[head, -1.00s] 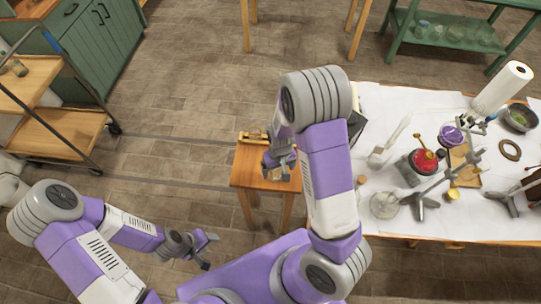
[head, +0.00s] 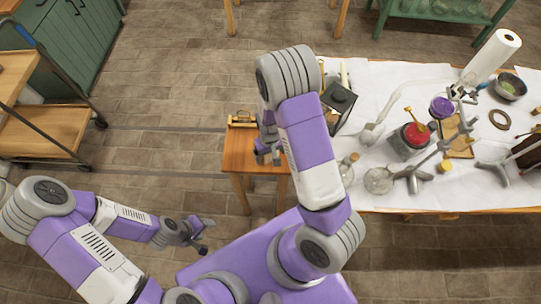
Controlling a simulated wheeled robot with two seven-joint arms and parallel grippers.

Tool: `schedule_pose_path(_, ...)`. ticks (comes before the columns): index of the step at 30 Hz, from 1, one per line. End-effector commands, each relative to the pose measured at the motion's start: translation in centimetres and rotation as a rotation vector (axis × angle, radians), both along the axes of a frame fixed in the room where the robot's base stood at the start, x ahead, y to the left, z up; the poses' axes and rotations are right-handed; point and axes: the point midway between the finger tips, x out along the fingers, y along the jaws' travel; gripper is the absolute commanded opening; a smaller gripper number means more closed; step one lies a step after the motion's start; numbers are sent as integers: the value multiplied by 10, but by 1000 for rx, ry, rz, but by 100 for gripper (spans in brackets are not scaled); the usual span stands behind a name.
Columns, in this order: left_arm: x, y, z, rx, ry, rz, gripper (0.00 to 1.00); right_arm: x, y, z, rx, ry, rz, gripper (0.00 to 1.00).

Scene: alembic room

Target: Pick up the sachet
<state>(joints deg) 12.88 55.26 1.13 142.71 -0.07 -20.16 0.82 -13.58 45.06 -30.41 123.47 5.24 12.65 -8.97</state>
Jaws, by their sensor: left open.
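I cannot make out a sachet for certain in the head view. My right gripper (head: 268,158) points down over the small wooden table (head: 238,160), near its right side. Its fingers are small and partly covered by my own arm, so I cannot tell whether they are apart or hold something. My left gripper (head: 206,236) is open and empty, over the floor to the left of my body and apart from the small table.
A wooden object with brass parts (head: 242,120) sits at the small table's back edge. The white-covered bench (head: 400,90) at right holds a dark lantern (head: 339,98), a red-topped vessel (head: 415,135), glassware and stands. A wooden trolley (head: 45,135) stands at left. Open floor lies between.

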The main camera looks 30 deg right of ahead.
Motion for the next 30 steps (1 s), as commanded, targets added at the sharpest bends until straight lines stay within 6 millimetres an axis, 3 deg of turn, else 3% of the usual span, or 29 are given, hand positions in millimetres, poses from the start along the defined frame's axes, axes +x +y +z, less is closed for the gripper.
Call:
schedule_pose_path(1, 0, 0, 0, 0, 0, 0, 56, 0, 0, 0, 0, 0, 0, 84)
schedule_pose_path(9, 0, 0, 0, 0, 0, 0, 56, 0, 0, 0, 0, 0, 0, 42)
schedule_pose_path(11, 0, 0, 0, 0, 0, 0, 56, 0, 0, 0, 0, 0, 0, 36)
schedule_pose_path(20, 0, 0, 2, 0, 0, 0, 56, 1, 0, 9, 1, -2, 0, 36)
schedule_pose_path(30, 0, 0, 20, 0, 0, 0, 56, 1, 1, 75, 1, -4, 2, 36)
